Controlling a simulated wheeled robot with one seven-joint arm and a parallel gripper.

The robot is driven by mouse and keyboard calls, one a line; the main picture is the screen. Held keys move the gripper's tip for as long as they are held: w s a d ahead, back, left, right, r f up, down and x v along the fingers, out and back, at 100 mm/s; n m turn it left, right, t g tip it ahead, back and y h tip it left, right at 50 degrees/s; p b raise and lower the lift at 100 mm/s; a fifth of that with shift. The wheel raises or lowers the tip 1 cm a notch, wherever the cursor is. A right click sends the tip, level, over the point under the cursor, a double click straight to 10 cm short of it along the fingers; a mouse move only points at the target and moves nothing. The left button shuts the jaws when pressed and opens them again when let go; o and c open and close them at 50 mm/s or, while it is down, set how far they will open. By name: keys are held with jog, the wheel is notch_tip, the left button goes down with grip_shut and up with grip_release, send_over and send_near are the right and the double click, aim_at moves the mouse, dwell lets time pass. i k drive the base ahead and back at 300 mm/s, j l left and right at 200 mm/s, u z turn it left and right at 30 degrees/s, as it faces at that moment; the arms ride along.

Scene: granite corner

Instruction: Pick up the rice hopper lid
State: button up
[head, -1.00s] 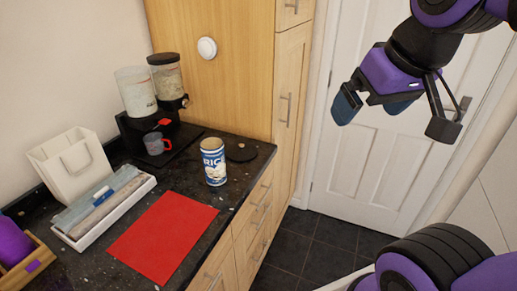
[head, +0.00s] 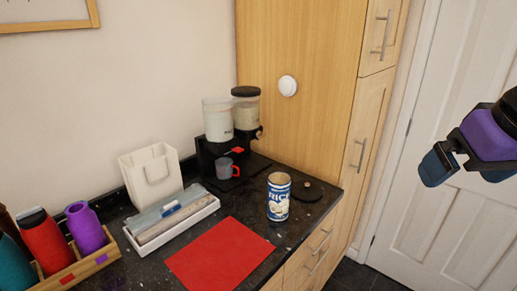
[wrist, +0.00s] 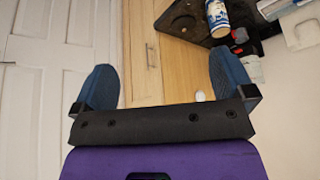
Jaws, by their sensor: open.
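A flat, round black lid with a small knob (head: 308,190) lies on the dark counter, right of the rice can (head: 278,198). It also shows dimly near the top of the wrist view (wrist: 184,24). The dispenser has two clear hoppers. The left hopper (head: 217,120) shows no black lid, while the right hopper (head: 246,112) wears one. My gripper (head: 466,170) hangs in the air at the right, in front of the white door, well apart from the lid. In the wrist view its blue fingers are spread wide with nothing between them (wrist: 164,78).
A red mat (head: 220,255) lies at the counter's front. A tall wooden cabinet (head: 310,110) rises behind the lid.

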aim_at(307, 192)
jog(key=i+l+u, duration=0.55)
jog(key=l+u, duration=0.25)
